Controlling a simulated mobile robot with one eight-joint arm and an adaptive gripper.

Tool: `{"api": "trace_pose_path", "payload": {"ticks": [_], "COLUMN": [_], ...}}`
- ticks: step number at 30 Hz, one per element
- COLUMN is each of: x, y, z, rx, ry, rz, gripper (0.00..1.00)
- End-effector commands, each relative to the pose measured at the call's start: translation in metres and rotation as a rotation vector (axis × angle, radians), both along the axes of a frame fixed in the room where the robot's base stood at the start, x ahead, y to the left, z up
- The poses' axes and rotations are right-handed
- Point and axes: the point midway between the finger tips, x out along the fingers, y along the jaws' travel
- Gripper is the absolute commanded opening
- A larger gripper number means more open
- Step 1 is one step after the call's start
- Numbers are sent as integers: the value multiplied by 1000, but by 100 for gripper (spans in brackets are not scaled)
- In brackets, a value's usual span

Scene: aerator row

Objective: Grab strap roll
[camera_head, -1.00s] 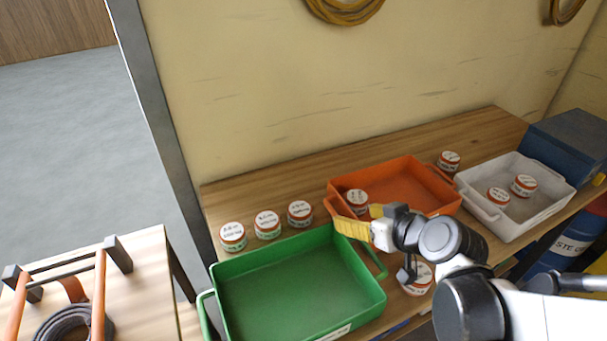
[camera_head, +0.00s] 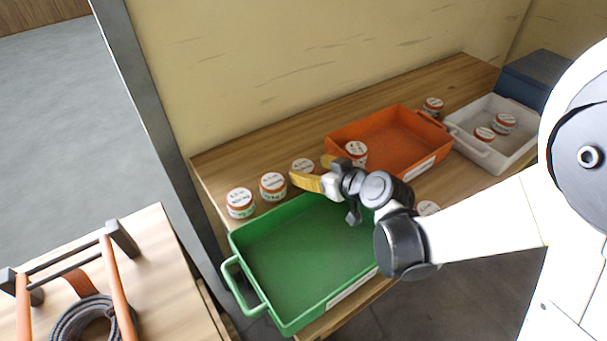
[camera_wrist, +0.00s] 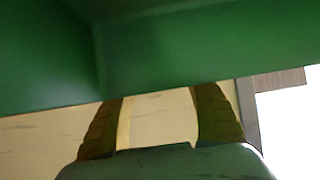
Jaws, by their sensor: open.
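The strap roll (camera_head: 64,326), a dark grey coil, lies on the small wooden table at the lower left of the head view. Its lower part is cut off by the picture edge. An orange-brown piece (camera_head: 82,283) shows at its upper side. My gripper (camera_head: 312,172) is open, with yellow fingers, above the back edge of the green tray and far to the right of the roll. In the wrist view the two fingers (camera_wrist: 160,118) stand apart with nothing between them. The roll does not show in the wrist view.
Orange bars on a dark frame (camera_head: 124,240) stand beside the roll on the small table (camera_head: 165,270). The green tray (camera_head: 233,262), orange tray (camera_head: 425,163) and white tray (camera_head: 520,152) stand on the bench. Several lidded jars (camera_head: 240,203) stand near my gripper. A blue box (camera_head: 537,78) is at the right.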

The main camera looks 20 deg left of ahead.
Motion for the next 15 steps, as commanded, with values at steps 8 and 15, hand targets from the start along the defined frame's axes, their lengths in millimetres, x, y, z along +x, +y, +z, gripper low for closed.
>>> {"api": "trace_pose_path", "payload": {"ticks": [8,15], "x": [23,23], "y": [27,27], "z": [-21,-19], "rx": [0,0], "ry": [0,0], "rz": [0,-1], "gripper": [64,53]}}
